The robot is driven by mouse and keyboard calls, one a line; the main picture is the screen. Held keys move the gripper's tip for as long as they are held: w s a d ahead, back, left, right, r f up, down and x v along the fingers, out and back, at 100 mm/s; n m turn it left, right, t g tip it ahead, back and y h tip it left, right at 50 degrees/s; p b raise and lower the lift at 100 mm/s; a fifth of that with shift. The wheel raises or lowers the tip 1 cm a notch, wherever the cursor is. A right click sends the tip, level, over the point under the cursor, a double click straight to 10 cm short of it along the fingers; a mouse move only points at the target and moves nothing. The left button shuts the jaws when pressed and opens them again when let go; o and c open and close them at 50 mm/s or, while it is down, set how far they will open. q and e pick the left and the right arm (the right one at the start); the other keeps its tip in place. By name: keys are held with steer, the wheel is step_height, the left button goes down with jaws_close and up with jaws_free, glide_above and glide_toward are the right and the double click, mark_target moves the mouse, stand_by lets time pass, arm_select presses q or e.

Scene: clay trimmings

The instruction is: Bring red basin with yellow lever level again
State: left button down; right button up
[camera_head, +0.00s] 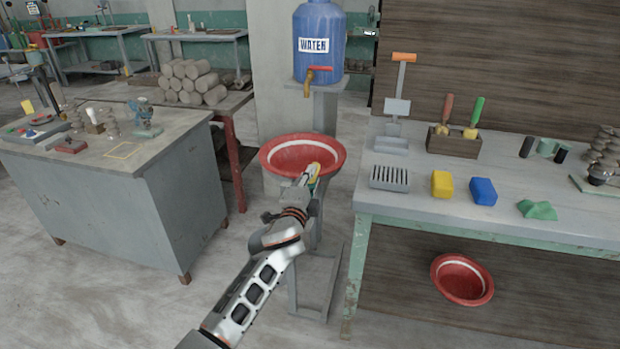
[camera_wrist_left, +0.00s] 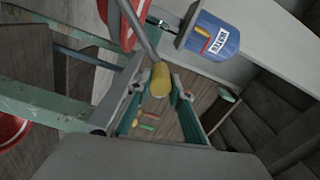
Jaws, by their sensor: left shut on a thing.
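The red basin (camera_head: 290,158) with a white band inside sits on a grey stand below the blue water barrel (camera_head: 320,45). Whether it is level or tilted is hard to tell from this angle. My left gripper (camera_head: 309,182) is at the basin's near right side, shut on the yellow lever, whose yellow end (camera_wrist_left: 160,80) lies between the fingers in the left wrist view. The lever's grey rod runs up towards the basin (camera_wrist_left: 127,22), which is partly cut off there. In the head view the gripper mostly hides the lever. My right gripper is not in view.
A second red basin (camera_head: 462,280) is under the right workbench (camera_head: 400,210), which holds tools, a yellow block (camera_head: 442,184) and a blue block (camera_head: 483,191). A grey cabinet (camera_head: 130,215) stands at left. Floor between cabinet and stand is clear.

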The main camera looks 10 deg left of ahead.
arm_select(q)
steer(key=shift+d+f, duration=0.1)
steer(key=shift+f, duration=0.05)
steer(key=c, duration=1.8)
jaws_free()
steer(key=s, duration=1.2)
steer(key=shift+a, duration=0.2)
